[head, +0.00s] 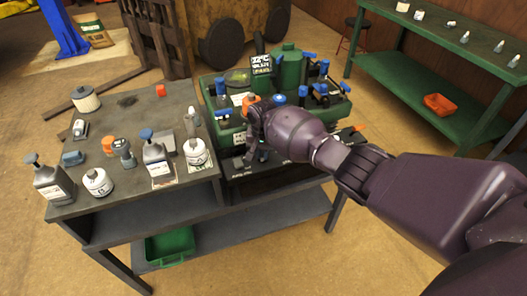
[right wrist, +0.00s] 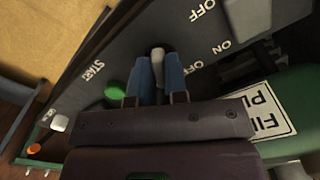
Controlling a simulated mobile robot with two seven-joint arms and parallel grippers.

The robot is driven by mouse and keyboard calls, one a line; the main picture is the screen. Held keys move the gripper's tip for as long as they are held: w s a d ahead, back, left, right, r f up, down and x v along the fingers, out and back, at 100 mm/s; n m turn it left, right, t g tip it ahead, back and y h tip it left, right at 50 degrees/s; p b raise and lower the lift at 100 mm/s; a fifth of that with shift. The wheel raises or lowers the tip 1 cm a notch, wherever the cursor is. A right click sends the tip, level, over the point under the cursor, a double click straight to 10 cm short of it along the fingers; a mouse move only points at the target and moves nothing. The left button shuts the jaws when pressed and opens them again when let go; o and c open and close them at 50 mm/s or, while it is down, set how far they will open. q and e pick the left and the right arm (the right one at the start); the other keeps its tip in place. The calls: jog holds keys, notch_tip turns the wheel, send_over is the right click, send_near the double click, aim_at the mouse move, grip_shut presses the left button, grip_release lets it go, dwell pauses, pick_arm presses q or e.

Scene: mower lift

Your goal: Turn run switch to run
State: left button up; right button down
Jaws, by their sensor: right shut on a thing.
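My right gripper (head: 256,138) reaches in from the right over the front of the green machine (head: 232,141) on the bench. In the right wrist view its two blue fingertips (right wrist: 155,78) are closed on a small grey switch lever (right wrist: 157,58) on a dark control panel (right wrist: 125,55). The panel carries the words START to the left of the lever and ON and OFF to the right. I cannot read a RUN label, and the fingers hide the lever's lower part. My left gripper is out of view.
A green button (right wrist: 115,90) sits left of the fingers, and a white button (right wrist: 60,122) lies farther left. Bottles, cans and small parts stand on the grey bench (head: 130,106) left of the machine. A green table (head: 425,85) stands at the back right.

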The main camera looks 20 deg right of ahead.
jog(key=shift+f, duration=0.1)
dwell(0.4)
jog(key=c, duration=1.1)
grip_release()
jog(key=shift+c, duration=0.2)
jog(key=shift+r, duration=0.35)
notch_tip(320, 180, up, 10)
jog(key=p, duration=0.3)
jog(key=shift+r, duration=0.15)
